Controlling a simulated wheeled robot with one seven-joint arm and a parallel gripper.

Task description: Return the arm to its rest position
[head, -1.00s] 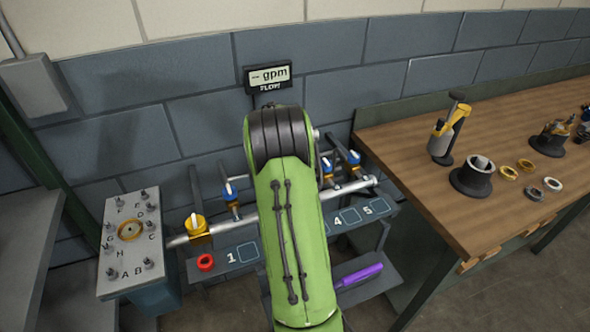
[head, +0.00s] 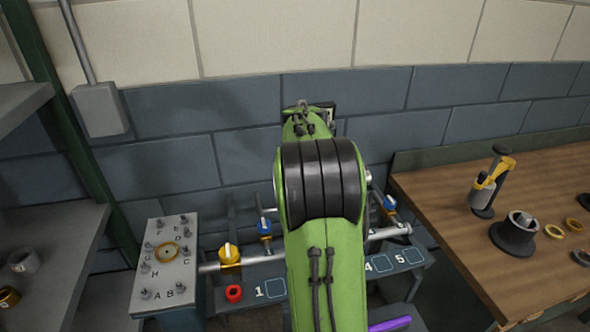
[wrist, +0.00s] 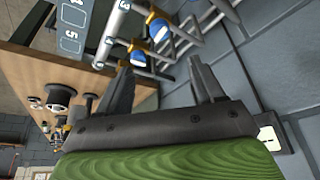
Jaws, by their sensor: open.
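My gripper shows in the wrist view (wrist: 162,88), with its two dark fingers spread apart and nothing between them. Behind the fingers are the pipe, blue-and-white valves (wrist: 160,30) and the grey block wall. In the head view my green arm rises in the middle, with its black-banded joint in front of the wall. The gripper itself is hidden behind the arm there. The arm covers part of the pipe (head: 262,258) and of the numbered shelf (head: 262,291).
At left stands a grey box with lettered bolts (head: 168,250), near grey shelving (head: 75,262). A yellow valve (head: 230,256) and a red ring (head: 234,293) are beside it. A wooden bench (head: 445,215) with a black holder (head: 514,236) stands at right. A purple object (head: 390,324) lies low down.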

